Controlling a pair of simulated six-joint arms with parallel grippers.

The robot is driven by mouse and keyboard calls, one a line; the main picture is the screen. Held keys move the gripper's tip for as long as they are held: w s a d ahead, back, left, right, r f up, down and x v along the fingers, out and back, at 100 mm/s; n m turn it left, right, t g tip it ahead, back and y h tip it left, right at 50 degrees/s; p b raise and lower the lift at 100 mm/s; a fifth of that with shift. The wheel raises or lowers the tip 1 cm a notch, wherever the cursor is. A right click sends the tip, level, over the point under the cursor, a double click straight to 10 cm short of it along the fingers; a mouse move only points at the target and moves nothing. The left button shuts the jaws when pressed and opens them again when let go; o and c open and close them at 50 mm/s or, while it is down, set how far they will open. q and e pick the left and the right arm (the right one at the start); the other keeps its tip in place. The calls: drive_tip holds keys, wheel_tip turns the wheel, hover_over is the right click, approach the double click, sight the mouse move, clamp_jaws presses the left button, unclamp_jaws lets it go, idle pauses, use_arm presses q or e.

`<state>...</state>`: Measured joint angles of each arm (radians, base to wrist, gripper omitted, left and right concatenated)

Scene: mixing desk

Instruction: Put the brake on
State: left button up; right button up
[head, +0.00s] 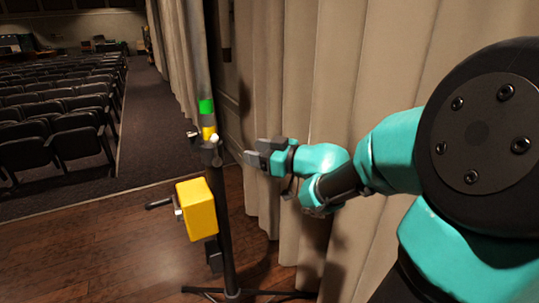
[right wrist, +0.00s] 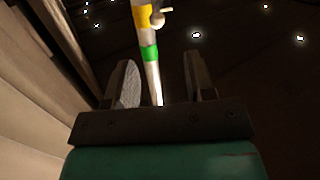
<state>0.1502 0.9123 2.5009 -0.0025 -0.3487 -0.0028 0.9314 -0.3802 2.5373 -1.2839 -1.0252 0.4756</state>
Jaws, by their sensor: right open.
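A dark stand pole carries a green band (head: 206,106) and a yellow band (head: 208,133). A metal collar with a small pale lever or knob (head: 213,139) sits by the yellow band. A yellow winch box (head: 197,209) with a dark crank handle (head: 159,203) is mounted lower. I cannot tell which part is the brake. My right gripper (head: 256,157) is open, to the right of the pole near collar height. In the right wrist view, the pole with its green band (right wrist: 149,53) shows between the open fingers (right wrist: 160,78), apparently beyond them. A small lever (right wrist: 160,16) shows near the top.
Beige curtains (head: 290,80) hang behind and beside my right arm. The stand's base legs (head: 235,294) spread on the wooden floor (head: 110,245). Rows of dark seats (head: 60,120) fill the left background. Free space lies left of the pole.

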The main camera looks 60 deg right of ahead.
drive_tip(key=shift+s+r, duration=0.15)
drive_tip(key=shift+s, duration=1.55)
drive_tip(key=shift+d, duration=0.1)
